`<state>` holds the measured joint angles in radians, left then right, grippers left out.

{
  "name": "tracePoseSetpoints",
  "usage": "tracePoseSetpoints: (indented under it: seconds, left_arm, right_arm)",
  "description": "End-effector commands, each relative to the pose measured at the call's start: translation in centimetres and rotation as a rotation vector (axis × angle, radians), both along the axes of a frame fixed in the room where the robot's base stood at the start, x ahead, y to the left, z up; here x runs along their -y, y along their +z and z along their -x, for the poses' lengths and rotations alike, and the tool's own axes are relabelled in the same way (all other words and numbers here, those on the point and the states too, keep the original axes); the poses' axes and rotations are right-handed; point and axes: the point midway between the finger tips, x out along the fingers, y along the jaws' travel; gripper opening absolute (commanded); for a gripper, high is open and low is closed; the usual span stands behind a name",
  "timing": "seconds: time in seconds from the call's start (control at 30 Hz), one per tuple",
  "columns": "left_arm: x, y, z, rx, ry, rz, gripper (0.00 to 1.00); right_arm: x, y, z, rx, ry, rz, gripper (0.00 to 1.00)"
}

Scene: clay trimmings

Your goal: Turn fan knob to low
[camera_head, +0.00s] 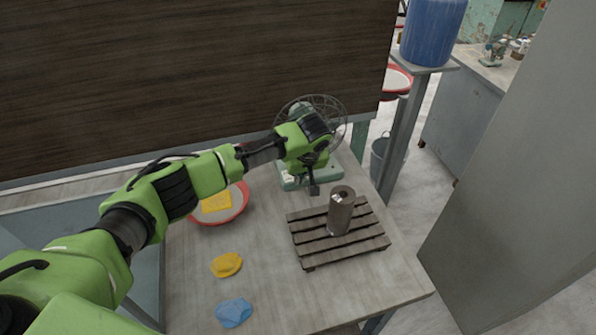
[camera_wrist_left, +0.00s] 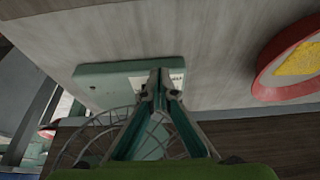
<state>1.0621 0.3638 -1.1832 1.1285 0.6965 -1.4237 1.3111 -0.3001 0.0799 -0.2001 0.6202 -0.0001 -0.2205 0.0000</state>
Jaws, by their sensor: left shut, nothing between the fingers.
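The green desk fan (camera_head: 340,174) stands at the back of the table, its round wire guard (camera_head: 337,103) behind my left arm. My left gripper (camera_head: 314,190) is shut and empty, pointing down in front of the fan's base. In the left wrist view the shut fingertips (camera_wrist_left: 159,84) lie over the fan's pale green base (camera_wrist_left: 105,76), beside a white label (camera_wrist_left: 176,79) with dark print. The knob cannot be made out; the fingers cover that part of the base. Whether they touch it I cannot tell. My right gripper is not in view.
A red-rimmed bowl (camera_head: 240,209) holds a yellow item (camera_head: 216,202). A yellow cloth (camera_head: 227,264) and a blue cloth (camera_head: 234,312) lie in front. A dark board (camera_head: 180,70) rises behind.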

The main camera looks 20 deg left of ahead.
Motion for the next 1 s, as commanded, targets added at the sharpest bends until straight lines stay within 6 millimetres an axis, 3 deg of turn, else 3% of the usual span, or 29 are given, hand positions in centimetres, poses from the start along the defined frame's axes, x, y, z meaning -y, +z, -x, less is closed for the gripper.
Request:
tracePoseSetpoints:
  seconds: [0.3, 1.0]
  left_arm:
    - [-0.9, 0.0, -1.2, -0.001, 0.0, 0.0, 0.0]
    - [-1.0, 0.1, -1.2, -0.002, -0.058, 0.001, 0.0]
  right_arm:
    - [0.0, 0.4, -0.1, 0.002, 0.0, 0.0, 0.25]
    - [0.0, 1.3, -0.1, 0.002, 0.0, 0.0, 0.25]
